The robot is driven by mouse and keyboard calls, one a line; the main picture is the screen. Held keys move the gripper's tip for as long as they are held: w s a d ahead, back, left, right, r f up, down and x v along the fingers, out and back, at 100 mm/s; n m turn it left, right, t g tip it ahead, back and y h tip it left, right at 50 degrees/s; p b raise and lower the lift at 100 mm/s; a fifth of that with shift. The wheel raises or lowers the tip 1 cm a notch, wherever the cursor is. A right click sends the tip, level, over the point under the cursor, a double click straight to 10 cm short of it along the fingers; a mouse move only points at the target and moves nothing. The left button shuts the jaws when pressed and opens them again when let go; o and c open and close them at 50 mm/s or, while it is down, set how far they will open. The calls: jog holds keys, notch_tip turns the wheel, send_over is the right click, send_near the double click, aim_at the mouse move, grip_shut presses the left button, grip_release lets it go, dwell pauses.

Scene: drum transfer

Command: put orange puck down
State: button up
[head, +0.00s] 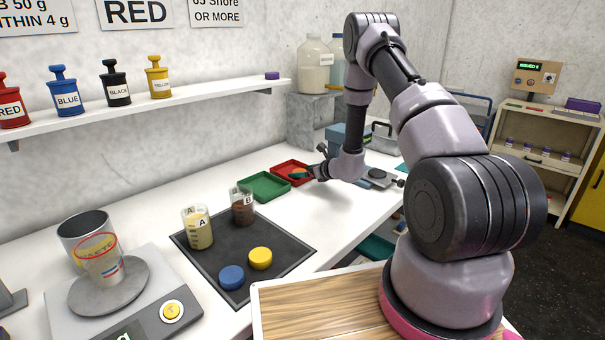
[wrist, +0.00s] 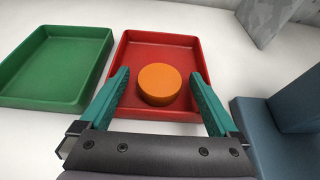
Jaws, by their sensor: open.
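The orange puck (wrist: 160,84) sits in the red tray (wrist: 158,42), near its front edge in the wrist view. My gripper (wrist: 160,92) is open, with one teal finger on each side of the puck. A gap shows between the puck and each finger. In the head view my gripper (head: 312,172) is at the red tray (head: 291,164), and the puck there is mostly hidden by the fingers.
A green tray (wrist: 20,88) stands left of the red one. A blue-grey block-shaped device (wrist: 270,135) stands close on the right. In the head view, a dark mat (head: 218,272) holds two cups, a blue puck (head: 231,278) and a yellow puck (head: 260,258).

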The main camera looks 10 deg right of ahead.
jog(key=v, duration=1.2)
jog(key=s+a+r+n+g+y, duration=0.25)
jog(key=a+r+n, duration=0.2)
jog(key=r, duration=0.45)
jog(key=s+a+r+n+g+y, duration=0.15)
jog(key=s+a+r+n, duration=0.3)
jog(key=r, duration=0.45)
jog(key=s+a+r+n+g+h, duration=0.1)
jog(key=s+a+r+n+g, duration=0.25)
jog(key=s+r+n, duration=0.45)
jog(key=s+d+r+n+t+h, duration=0.1)
jog(key=s+d+r+n+h, duration=0.3)
jog(key=s, duration=0.4)
jog(key=s+d+r+n+t+h, duration=0.2)
jog(key=s+d+r+n+h, duration=0.2)
jog(key=s, duration=0.5)
notch_tip(320, 180, up, 3)
jog(key=shift+s+d+f+h, duration=0.15)
jog(key=shift+s+d+h, duration=0.15)
jog(key=shift+d, duration=0.5)
jog(key=shift+t, duration=0.25)
